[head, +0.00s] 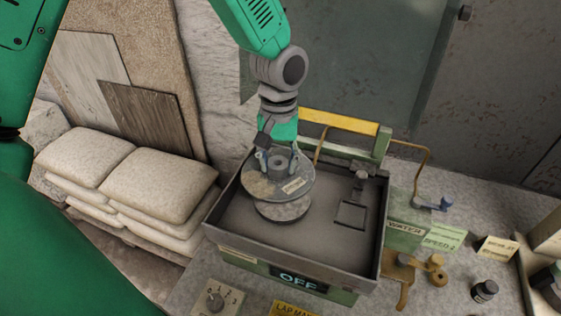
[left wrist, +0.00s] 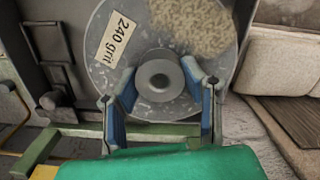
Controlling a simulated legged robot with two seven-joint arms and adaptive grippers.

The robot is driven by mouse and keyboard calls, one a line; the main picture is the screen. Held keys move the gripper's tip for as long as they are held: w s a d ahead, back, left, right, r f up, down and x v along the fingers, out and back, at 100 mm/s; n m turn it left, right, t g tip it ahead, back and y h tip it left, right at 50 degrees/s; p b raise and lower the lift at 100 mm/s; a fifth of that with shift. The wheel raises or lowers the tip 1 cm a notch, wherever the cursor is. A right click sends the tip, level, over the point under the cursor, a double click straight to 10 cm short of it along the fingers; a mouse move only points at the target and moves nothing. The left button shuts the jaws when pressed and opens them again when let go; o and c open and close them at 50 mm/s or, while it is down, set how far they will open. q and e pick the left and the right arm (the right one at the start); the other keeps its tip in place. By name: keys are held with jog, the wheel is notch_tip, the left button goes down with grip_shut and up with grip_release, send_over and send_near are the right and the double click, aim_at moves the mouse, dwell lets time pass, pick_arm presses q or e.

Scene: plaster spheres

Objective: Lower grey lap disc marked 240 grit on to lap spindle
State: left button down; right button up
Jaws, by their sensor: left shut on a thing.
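The grey lap disc (head: 260,187) has a pale label; in the left wrist view the disc (left wrist: 105,75) reads "240 grit". My left gripper (head: 278,162) comes down from above and is shut on the disc's raised central hub; in the left wrist view its blue fingers (left wrist: 160,85) sit on both sides of the hub (left wrist: 160,78). The disc looks roughly level inside the outline of the dark basin (head: 320,235). A second grey round plate (head: 283,212) shows below it, partly covered. The spindle is hidden; I cannot tell the exact gap. My right gripper is not in view.
The basin's walls surround the disc, with a square fitting (head: 351,214) to its right. An "OFF" sign (head: 298,281) and numbered dial (head: 216,301) are in front. A yellow bar (head: 340,121) runs behind. A brass tap (head: 436,263) stands right; white sacks (head: 158,183) lie left.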

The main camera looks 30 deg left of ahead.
pick_arm(q)
jog(key=shift+d, duration=0.15)
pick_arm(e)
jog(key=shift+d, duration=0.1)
pick_arm(q)
jog(key=shift+d, duration=0.15)
jog(key=shift+d+f, duration=0.2)
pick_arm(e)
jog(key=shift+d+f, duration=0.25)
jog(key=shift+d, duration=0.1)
pick_arm(q)
jog(key=shift+f, duration=0.1)
jog(key=shift+a+f+b, duration=0.25)
jog(key=shift+f+b, duration=0.1)
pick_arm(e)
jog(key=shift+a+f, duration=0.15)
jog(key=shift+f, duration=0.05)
pick_arm(q)
jog(key=shift+d+f, duration=0.1)
jog(key=shift+f, duration=0.2)
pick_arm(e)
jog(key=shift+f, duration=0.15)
pick_arm(q)
jog(key=shift+f+b, duration=1.4)
jog(key=shift+f, duration=1.4)
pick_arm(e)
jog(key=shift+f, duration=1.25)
